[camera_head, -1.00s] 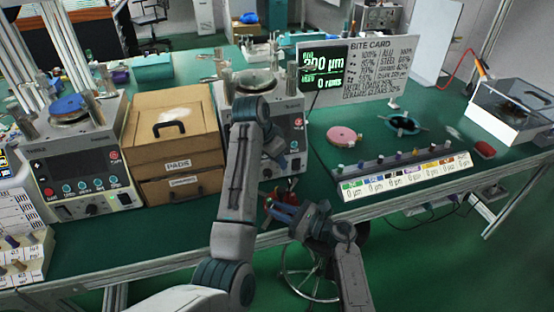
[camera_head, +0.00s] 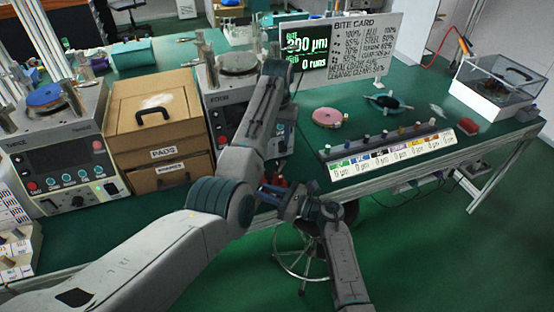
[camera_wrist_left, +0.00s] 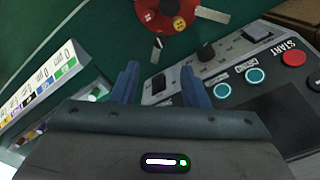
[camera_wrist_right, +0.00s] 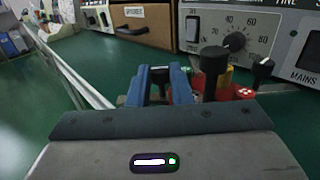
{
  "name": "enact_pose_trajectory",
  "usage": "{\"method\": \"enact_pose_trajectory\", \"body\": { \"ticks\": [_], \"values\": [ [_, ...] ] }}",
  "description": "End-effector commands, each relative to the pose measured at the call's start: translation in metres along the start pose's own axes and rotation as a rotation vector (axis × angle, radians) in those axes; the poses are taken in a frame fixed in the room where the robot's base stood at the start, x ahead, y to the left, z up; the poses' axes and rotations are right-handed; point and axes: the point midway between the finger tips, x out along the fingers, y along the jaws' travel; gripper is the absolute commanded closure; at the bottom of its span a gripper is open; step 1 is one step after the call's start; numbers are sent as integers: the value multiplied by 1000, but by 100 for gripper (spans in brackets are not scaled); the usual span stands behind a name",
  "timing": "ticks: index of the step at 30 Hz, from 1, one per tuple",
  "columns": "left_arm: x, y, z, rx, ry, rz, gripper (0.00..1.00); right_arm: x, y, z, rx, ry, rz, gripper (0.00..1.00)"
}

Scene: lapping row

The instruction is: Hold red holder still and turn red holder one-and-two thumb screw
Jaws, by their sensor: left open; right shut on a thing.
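The red holder (camera_head: 281,182) is at the bench's front edge, below the middle machine, partly hidden by my grippers and arm. In the left wrist view the red holder (camera_wrist_left: 165,14) shows yellow dotted discs, with a small thumb screw (camera_wrist_left: 157,43) sticking out towards my left gripper. My left gripper (camera_wrist_left: 160,68) is open and empty, short of that screw. My right gripper (camera_wrist_right: 160,72) is shut on a dark knob-topped part of the red holder. The holder's red body (camera_wrist_right: 243,92), a black post (camera_wrist_right: 213,72) and a black knob (camera_wrist_right: 262,69) stand to its right.
The middle machine (camera_head: 222,100) stands behind the holder; its buttons and dial are close to my left gripper. The brown drawer box (camera_head: 153,120) is left of it. A labelled rack (camera_head: 392,150) and a pink disc (camera_head: 327,117) lie to the right.

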Motion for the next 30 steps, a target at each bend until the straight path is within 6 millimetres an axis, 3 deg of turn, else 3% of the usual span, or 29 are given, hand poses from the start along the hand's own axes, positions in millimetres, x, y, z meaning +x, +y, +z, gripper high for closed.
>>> {"method": "enact_pose_trajectory", "body": {
  "ticks": [9,15,28,30],
  "values": [
    [65,0,1,1,-3,0,59,0,0,0,0,0,0,100],
    [93,-1,1,1,-1,0,59,0,0,0,0,0,0,100],
    [103,0,0,1,1,0,59,0,0,0,0,0,0,100],
    [103,0,0,1,1,0,71,0,0,0,0,0,0,100]
  ]
}}
